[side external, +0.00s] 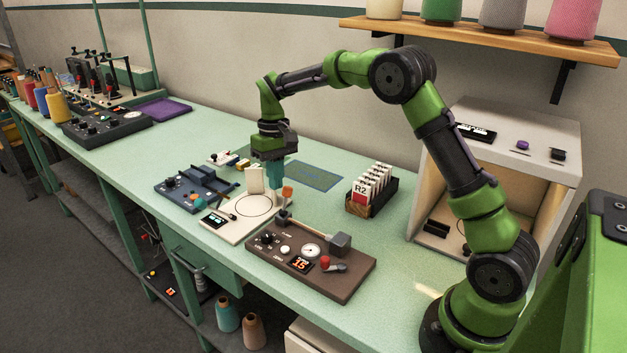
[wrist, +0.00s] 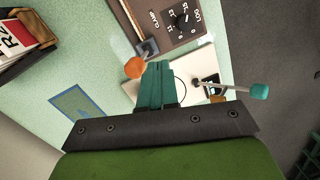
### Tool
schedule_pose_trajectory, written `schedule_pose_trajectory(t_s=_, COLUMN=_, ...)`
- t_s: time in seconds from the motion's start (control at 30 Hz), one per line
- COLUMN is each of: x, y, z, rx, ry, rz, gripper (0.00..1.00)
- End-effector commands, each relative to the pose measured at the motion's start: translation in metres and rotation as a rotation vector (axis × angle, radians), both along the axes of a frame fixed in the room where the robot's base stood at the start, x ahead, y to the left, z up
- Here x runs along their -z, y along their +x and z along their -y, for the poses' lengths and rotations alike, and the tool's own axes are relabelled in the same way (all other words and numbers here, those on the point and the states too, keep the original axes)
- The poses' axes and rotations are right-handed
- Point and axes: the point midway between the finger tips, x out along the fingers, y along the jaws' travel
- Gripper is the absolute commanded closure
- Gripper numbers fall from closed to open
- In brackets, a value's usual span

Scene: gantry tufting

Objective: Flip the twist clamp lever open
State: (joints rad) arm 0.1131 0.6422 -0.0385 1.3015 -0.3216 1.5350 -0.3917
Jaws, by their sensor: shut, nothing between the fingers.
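The brown control box (side external: 325,278) carries a dial, a round gauge and a lit display. In the wrist view the box (wrist: 165,15) has a label that seems to read CLAMP, near a grey fitting (wrist: 148,48) at its corner. An orange knob (side external: 287,191) stands just right of my fingers, by that corner; it also shows in the wrist view (wrist: 134,67). I cannot tell for sure that this knob belongs to the clamp lever. My gripper (side external: 276,190), with teal fingers, points down above the back edge of the white plate. Its fingers (wrist: 158,66) are shut and empty, close beside the knob.
The white plate (side external: 222,226) has an upright cream tab (side external: 256,180). A card rack (side external: 372,190) and an open white cabinet (side external: 480,260) stand to the right. Green bench top is clear between them.

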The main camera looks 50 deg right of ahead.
Motion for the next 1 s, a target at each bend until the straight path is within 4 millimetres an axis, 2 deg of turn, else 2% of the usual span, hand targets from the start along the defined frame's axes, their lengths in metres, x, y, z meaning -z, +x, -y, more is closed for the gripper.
schedule_pose_trajectory(t_s=0.17, x=-0.009, y=0.004, z=-0.014, rx=-0.003, ry=0.001, rz=0.002, gripper=1.0)
schedule_pose_trajectory(t_s=0.3, x=-0.025, y=0.009, z=-0.036, rx=-0.004, ry=-0.001, rz=0.004, gripper=1.0)
schedule_pose_trajectory(t_s=0.5, x=-0.072, y=0.013, z=-0.019, rx=0.003, ry=-0.001, rz=0.006, gripper=1.0)
schedule_pose_trajectory(t_s=0.63, x=-0.096, y=0.014, z=-0.013, rx=0.003, ry=0.0, rz=0.005, gripper=1.0)
schedule_pose_trajectory(t_s=0.8, x=-0.112, y=0.015, z=-0.008, rx=0.001, ry=0.0, rz=0.001, gripper=1.0)
schedule_pose_trajectory(t_s=1.0, x=-0.117, y=0.015, z=-0.007, rx=0.0, ry=0.0, rz=0.0, gripper=1.0)
